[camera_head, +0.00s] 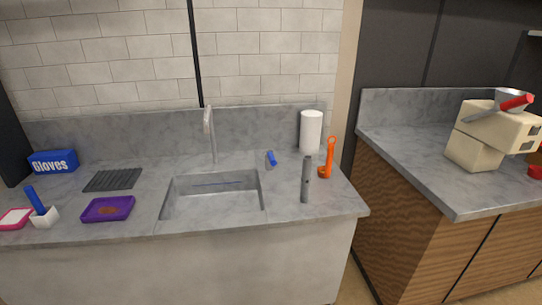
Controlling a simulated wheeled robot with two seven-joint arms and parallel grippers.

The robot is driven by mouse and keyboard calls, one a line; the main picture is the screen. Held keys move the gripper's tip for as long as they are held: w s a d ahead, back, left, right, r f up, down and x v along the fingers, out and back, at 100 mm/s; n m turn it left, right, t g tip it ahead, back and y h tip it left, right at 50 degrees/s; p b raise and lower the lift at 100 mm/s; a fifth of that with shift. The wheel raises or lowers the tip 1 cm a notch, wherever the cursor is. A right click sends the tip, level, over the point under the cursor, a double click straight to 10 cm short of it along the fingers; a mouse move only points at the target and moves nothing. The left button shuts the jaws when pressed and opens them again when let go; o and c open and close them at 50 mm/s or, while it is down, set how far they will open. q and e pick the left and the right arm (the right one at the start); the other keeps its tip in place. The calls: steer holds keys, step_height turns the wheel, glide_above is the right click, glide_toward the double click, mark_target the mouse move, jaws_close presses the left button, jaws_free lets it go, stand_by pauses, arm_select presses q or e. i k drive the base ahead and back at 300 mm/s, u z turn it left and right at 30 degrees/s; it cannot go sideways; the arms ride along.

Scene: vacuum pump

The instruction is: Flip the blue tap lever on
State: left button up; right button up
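The blue tap lever (271,158) is a small blue piece, tilted, at the back right corner of the sink (213,191). It stands to the right of the tall grey tap spout (210,135), which rises behind the basin. The lever is too small to tell its exact position. Neither of my grippers is in view, and nothing touches the lever.
A grey upright cylinder (306,180), an orange tool (327,160) and a white roll (311,131) stand right of the sink. A purple tray (108,209), a dark ribbed mat (113,180) and a blue gloves box (53,162) are on the left.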

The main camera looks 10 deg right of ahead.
mark_target(270, 155)
steer(key=u, duration=0.5)
steer(key=k, duration=0.6)
steer(key=u, duration=1.1)
steer(key=i, duration=1.1)
steer(key=z, duration=0.65)
steer(key=i, duration=0.85)
steer(key=z, duration=0.9)
